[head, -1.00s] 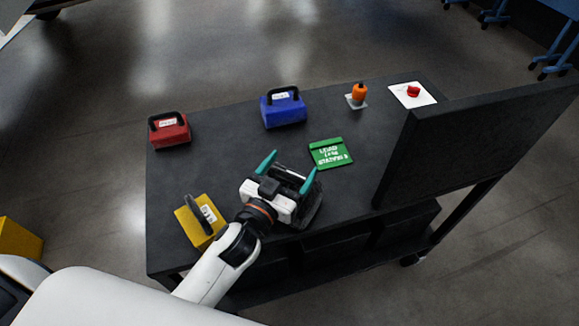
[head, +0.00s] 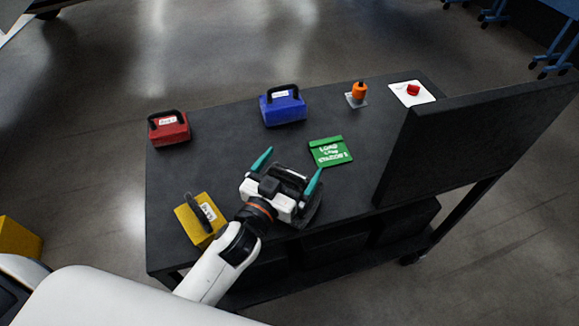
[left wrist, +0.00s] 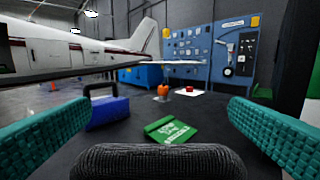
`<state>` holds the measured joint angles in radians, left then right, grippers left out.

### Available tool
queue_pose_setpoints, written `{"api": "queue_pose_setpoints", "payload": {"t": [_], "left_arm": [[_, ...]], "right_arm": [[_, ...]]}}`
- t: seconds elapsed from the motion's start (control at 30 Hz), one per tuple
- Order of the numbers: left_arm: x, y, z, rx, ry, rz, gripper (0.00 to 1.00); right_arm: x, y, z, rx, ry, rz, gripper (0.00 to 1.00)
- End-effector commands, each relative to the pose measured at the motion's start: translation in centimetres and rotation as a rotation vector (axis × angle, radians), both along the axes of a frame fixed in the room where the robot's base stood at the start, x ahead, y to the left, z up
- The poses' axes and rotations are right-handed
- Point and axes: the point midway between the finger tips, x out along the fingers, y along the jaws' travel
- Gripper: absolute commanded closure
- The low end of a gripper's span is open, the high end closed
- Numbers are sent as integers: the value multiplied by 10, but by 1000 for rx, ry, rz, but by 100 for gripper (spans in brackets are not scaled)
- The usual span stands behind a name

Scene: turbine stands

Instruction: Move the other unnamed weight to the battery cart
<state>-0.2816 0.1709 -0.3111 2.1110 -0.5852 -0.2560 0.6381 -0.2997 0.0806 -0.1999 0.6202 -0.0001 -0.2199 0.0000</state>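A red weight (head: 170,131) with a black handle and white label stands at the far left of the black cart top (head: 220,150). A blue weight (head: 285,109) stands at the back middle and a yellow weight (head: 197,222) at the front left. My left gripper (head: 287,171) is open above the front middle, over a dark object (head: 313,212) largely hidden by it. In the left wrist view a black handle (left wrist: 155,162) lies low between the spread teal fingers, with no grip on it visible. My right gripper is not in view. I cannot tell which cart is the battery cart.
A green sign (head: 330,151) lies just beyond the gripper. An orange knob-like object (head: 359,93) and a red button on a white plate (head: 413,93) are at the back right. A tall dark panel (head: 475,135) blocks the right side. A yellow block (head: 19,240) is at left.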

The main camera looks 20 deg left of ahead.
Motion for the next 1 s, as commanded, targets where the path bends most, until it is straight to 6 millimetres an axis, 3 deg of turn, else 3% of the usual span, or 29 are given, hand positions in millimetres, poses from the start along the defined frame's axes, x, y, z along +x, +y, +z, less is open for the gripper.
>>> {"api": "queue_pose_setpoints", "payload": {"t": [0.33, 1.0], "left_arm": [[-4, 1, -6, 3, 13, 2, 0], [-56, 12, -5, 0, 10, 1, 0]], "right_arm": [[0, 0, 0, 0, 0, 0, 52], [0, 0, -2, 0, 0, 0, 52]]}}
